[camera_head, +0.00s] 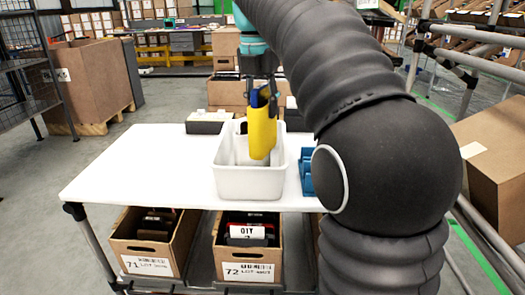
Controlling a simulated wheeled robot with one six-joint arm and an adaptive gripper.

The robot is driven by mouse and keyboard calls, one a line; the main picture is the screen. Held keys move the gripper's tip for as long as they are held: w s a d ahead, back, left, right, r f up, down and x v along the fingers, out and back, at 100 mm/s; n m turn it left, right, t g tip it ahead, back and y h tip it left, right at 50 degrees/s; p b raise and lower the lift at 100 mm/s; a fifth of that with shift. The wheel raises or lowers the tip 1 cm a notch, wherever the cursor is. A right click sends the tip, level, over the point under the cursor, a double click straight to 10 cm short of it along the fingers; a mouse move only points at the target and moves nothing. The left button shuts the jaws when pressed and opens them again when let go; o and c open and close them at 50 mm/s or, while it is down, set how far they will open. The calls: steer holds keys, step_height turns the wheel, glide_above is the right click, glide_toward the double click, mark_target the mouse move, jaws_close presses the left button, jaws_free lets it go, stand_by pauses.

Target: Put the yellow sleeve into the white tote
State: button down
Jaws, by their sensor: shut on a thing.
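The yellow sleeve (262,133) hangs upright from my gripper (257,90), with something blue and dark showing at its top. My gripper is shut on the sleeve; its fingertips are partly hidden and small. The sleeve is above and partly within the outline of the white tote (248,183), an open box on the white table. The sleeve's lower end shows in front of the tote's far inner wall. I cannot tell whether it touches the tote's floor.
The white table (130,172) is clear on the left. Labelled cartons (150,245) sit on a shelf below. My arm hides the table's right side.

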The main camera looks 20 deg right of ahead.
mark_target(263, 144)
step_height(263, 144, down, 9)
steer(key=shift+f+b, duration=0.2)
steer(key=shift+b, duration=0.8)
steer(key=shift+f, duration=0.1)
steer(key=c, duration=0.7)
jaws_free()
steer(key=shift+c, duration=0.2)
steer(key=r+p, duration=0.1)
steer(key=r, duration=0.3)
steer(key=r+p, duration=0.1)
steer(key=r, duration=0.3)
steer(key=s+a+r+p, duration=0.1)
steer(key=r, duration=0.3)
